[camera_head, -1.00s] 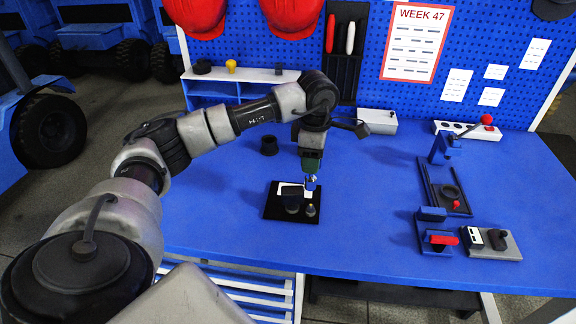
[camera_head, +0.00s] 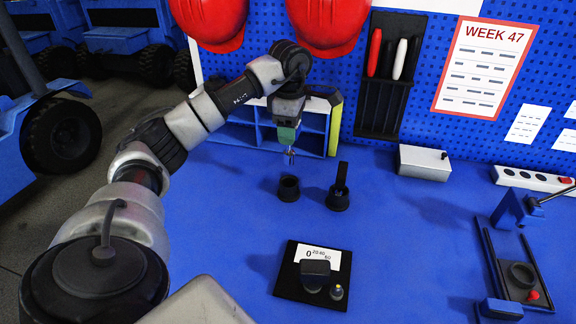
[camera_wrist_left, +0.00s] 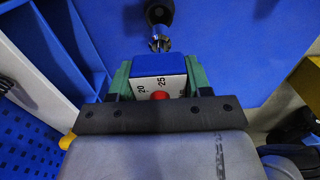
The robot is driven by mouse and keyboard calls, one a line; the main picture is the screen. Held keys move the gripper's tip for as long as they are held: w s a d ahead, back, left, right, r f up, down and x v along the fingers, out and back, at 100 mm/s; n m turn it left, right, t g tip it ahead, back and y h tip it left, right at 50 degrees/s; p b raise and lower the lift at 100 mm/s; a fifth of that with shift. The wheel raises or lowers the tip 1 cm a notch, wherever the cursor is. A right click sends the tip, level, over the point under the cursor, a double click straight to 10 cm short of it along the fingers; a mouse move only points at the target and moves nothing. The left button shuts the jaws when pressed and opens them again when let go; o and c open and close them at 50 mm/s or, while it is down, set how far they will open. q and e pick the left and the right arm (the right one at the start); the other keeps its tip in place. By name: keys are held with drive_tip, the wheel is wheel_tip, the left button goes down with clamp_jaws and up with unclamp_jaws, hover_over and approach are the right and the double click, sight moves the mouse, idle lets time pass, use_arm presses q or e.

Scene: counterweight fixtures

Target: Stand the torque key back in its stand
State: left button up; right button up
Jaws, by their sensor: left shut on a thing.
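My left gripper (camera_head: 288,138) is shut on the torque key, holding it above the blue bench. The key's blue-and-white body (camera_wrist_left: 158,78), with a number scale and a red dot, sits between the green fingers in the left wrist view. Its thin lower end (camera_head: 291,157) points down in the head view. Below it on the bench stand a black open cup (camera_head: 288,189) and, just right, a black holder with a tall upright part (camera_head: 339,194). I cannot tell which is the key's stand. The key and cup are apart in the head view. My right gripper is not in view.
A black plate (camera_head: 290,289) with a scale card and dark block lies nearer me. A blue shelf unit (camera_head: 318,122) is behind the gripper. A grey box (camera_head: 424,163) stands at the back, a blue fixture (camera_head: 515,207) at right.

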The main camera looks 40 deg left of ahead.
sight(289, 150)
use_arm(q)
wheel_tip(289, 150, down, 5)
drive_tip(key=shift+a+f, duration=0.15)
wheel_tip(289, 150, down, 4)
drive_tip(key=shift+f, duration=0.35)
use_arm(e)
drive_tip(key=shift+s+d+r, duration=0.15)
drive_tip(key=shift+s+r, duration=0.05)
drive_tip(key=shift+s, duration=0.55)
use_arm(q)
drive_tip(key=shift+f, duration=0.1)
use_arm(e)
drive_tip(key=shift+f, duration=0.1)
use_arm(q)
drive_tip(key=shift+f, duration=0.5)
drive_tip(key=o, duration=1.2)
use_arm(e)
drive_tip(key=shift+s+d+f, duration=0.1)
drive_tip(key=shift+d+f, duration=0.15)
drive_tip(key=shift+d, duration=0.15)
use_arm(q)
drive_tip(key=shift+r, duration=0.1)
drive_tip(key=shift+r, duration=0.4)
wheel_tip(289, 150, up, 12)
drive_tip(key=shift+r, duration=0.15)
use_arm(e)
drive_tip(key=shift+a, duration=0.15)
